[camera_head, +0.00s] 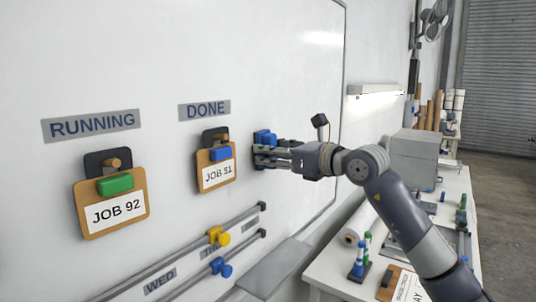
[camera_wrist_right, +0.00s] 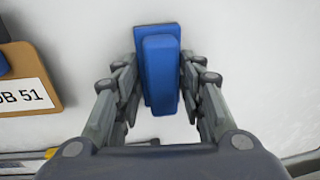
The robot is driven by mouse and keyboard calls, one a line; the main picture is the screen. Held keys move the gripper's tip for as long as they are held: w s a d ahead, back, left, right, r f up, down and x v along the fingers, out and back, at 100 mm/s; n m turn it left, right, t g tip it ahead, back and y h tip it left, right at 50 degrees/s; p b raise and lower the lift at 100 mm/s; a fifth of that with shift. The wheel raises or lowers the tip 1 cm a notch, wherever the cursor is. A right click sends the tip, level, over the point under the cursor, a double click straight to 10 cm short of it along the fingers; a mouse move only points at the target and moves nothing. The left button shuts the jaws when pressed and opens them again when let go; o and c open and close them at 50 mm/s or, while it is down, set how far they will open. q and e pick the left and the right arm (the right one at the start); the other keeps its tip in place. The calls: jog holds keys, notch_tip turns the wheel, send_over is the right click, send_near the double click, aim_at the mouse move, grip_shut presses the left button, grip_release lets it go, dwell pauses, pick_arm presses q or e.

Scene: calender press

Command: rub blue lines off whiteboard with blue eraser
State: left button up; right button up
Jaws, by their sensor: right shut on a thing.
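The whiteboard (camera_head: 270,80) fills the left of the head view. My right gripper (camera_head: 262,156) is at the board, to the right of the JOB 51 clipboard. It is shut on the blue eraser (camera_head: 265,137). The right wrist view shows the eraser (camera_wrist_right: 160,72) upright between the two fingers, at the board's surface; I cannot tell whether it touches. No blue lines can be made out on the visible board; the gripper and eraser hide a patch of it. My left gripper is not in view.
The JOB 51 clipboard (camera_head: 216,168) hangs close left of my gripper, under the DONE label (camera_head: 205,109). The JOB 92 clipboard (camera_head: 111,203) hangs farther left. Rails with a yellow slider (camera_head: 218,236) and a blue slider (camera_head: 221,267) run below. A cluttered bench (camera_head: 330,268) stands right.

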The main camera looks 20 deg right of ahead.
jog(key=w+d+p, duration=0.3)
jog(key=w+d, duration=0.4)
jog(key=d, duration=0.2)
dwell(1.1)
jog(key=shift+d+f+b+v, duration=0.15)
jog(key=shift+b+v, duration=0.45)
jog(key=shift+v, duration=0.85)
jog(key=shift+d+f+b+v, duration=0.15)
jog(key=shift+b+v, duration=0.45)
jog(key=shift+v, duration=0.8)
jog(key=shift+w, duration=0.15)
jog(key=shift+d, duration=0.1)
